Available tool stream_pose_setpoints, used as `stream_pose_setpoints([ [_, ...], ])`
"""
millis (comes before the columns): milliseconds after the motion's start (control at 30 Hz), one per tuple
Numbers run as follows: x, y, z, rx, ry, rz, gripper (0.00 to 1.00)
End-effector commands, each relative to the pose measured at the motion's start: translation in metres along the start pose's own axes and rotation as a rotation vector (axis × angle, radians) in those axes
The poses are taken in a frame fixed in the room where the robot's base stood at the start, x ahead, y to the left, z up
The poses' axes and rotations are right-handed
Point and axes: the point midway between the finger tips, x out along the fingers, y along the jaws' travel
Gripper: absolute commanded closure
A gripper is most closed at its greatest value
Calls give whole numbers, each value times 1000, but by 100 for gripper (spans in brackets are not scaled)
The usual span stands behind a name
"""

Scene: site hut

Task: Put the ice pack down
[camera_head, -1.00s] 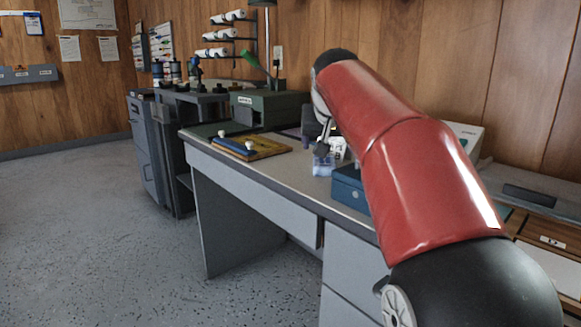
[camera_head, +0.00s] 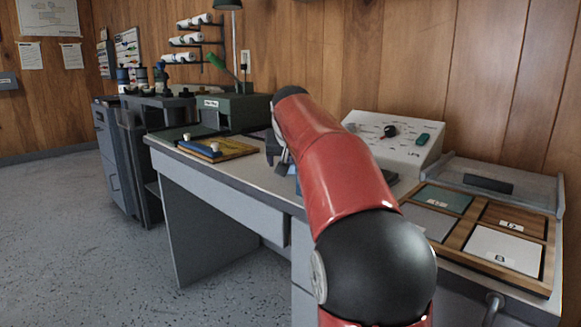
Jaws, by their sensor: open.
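My gripper (camera_head: 278,152) is mostly hidden behind my red arm, at its far end over the grey desk (camera_head: 232,172). Only a small dark and grey part of it shows, and I see nothing held in it. I cannot make out the ice pack; it may be hidden behind my arm. A sliver of blue (camera_head: 293,170) shows beside the arm, too covered to identify.
A wooden tray (camera_head: 452,236) with several compartments lies at right, near a sloped white control panel (camera_head: 396,141). A wooden board with a blue block (camera_head: 202,148) and a green box (camera_head: 235,111) stand at left. Floor at left is clear.

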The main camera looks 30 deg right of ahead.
Motion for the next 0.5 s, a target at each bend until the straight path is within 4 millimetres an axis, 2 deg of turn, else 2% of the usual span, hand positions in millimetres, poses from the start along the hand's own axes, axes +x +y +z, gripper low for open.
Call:
stream_pose_setpoints([
  [167, -1, 0, 0, -1, 1, 0, 23],
  [500, -1, 0, 0, -1, 1, 0, 68],
])
